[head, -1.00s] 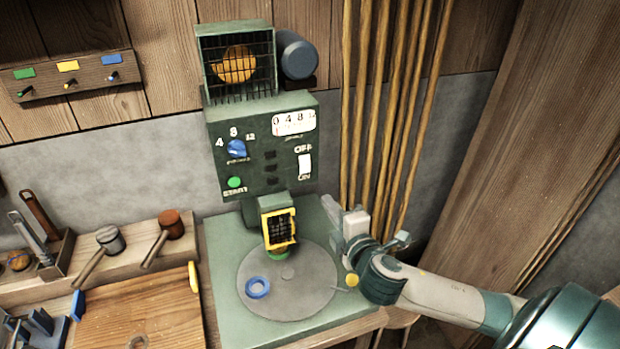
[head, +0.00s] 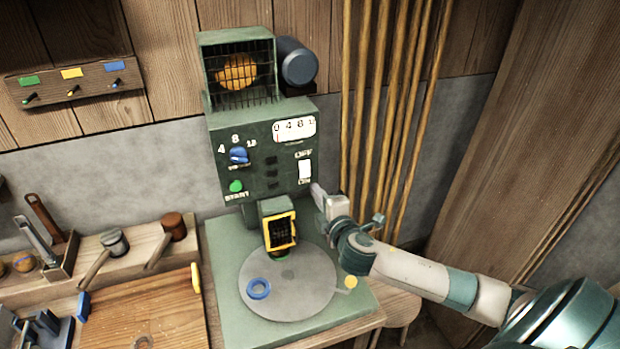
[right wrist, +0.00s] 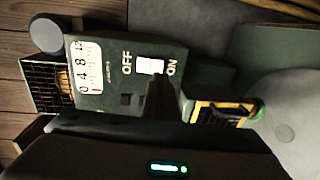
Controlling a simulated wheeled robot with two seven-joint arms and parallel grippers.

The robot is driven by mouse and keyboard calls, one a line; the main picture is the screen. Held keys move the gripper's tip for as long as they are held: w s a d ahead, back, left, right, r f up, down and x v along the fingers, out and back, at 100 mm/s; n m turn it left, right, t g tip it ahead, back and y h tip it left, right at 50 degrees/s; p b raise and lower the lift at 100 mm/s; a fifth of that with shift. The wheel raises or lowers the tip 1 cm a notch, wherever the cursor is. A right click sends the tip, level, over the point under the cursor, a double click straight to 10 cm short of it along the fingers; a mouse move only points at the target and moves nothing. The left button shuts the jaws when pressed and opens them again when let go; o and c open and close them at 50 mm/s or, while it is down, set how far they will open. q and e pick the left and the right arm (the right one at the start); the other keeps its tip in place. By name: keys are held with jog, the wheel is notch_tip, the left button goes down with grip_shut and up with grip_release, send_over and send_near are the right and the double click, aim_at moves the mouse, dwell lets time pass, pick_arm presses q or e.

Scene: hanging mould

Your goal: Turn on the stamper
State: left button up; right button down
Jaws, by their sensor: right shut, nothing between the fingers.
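The stamper (head: 262,170) is a green machine against the wall. Its front panel has a white OFF/ON rocker switch (head: 305,169), a blue dial (head: 239,155) and a green START button (head: 236,186). My right gripper (head: 318,190) is shut and empty, with its tips just below and right of the switch. In the right wrist view the switch (right wrist: 150,66) shows sideways between the words OFF and ON, with a dark finger close by. I cannot tell whether they touch. My left gripper is not in view.
A round grey plate (head: 300,300) with a blue ring (head: 258,289) lies below the yellow-framed stamper head (head: 280,231). Hammers, a wooden board (head: 150,310) and a rack stand at left. Vertical pipes (head: 385,110) run behind my right arm.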

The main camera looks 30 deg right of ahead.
aim_at(306, 176)
jog(key=p+x, duration=0.1)
jog(key=x, duration=0.2)
jog(key=shift+w+d+p, duration=0.1)
jog(key=shift+w+p, duration=0.2)
jog(key=shift+w, duration=0.05)
jog(key=shift+p+x, duration=0.3)
jog(key=shift+x, duration=0.6)
jog(key=shift+f, duration=0.15)
jog(key=shift+f+b, duration=0.15)
jog(key=shift+b, duration=0.2)
jog(key=shift+w+f+t+b, duration=0.2)
jog(key=shift+w+t+b, duration=0.1)
jog(key=shift+b, duration=0.7)
jog(key=shift+r+p, duration=0.3)
jog(key=shift+p, duration=0.15)
jog(key=shift+s, duration=0.1)
